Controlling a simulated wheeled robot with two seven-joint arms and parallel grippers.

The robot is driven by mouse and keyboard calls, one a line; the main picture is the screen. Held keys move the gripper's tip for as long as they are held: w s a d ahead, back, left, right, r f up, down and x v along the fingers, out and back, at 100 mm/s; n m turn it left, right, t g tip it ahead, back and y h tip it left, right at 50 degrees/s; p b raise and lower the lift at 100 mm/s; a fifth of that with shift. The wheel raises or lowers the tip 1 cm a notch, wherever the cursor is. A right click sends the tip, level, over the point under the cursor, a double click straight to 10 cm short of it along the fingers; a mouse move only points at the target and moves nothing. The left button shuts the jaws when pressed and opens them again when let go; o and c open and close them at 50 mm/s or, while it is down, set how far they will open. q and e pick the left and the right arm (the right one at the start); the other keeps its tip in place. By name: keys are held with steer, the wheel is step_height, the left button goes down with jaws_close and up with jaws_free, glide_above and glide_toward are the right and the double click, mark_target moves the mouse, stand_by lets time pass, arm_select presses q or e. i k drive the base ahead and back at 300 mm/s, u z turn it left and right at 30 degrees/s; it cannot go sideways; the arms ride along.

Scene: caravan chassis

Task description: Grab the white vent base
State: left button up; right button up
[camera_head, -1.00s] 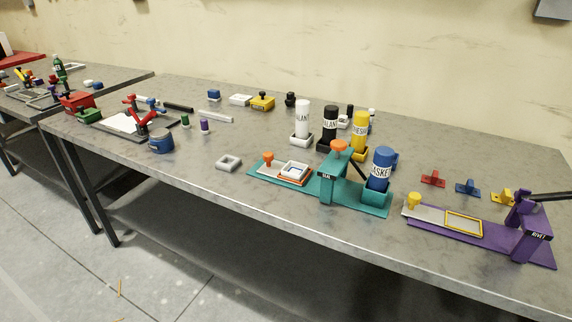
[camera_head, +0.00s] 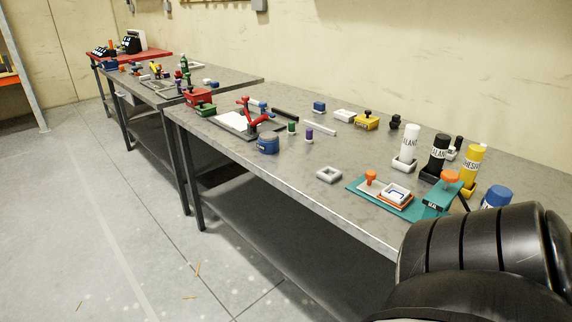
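A small white open tray-like piece (camera_head: 344,116) lies near the back of the long grey table, left of a yellow block with a black knob. Another white square piece (camera_head: 396,192) sits in an orange frame on the teal seal fixture (camera_head: 370,187). A light grey square ring (camera_head: 329,175) lies near the front edge, left of that fixture. I cannot tell for certain which is the white vent base. A black, ribbed part of my arm fills the lower right. Neither gripper is in view.
White, black and yellow bottles (camera_head: 438,158) stand at the right. A blue round pot (camera_head: 268,144), a clamp fixture with red handles (camera_head: 248,116) and small cylinders are to the left. More tables (camera_head: 225,80) stand beyond.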

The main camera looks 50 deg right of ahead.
mark_target(393, 192)
steer(key=u, duration=0.6)
steer(key=k, duration=1.35)
steer(key=z, duration=1.25)
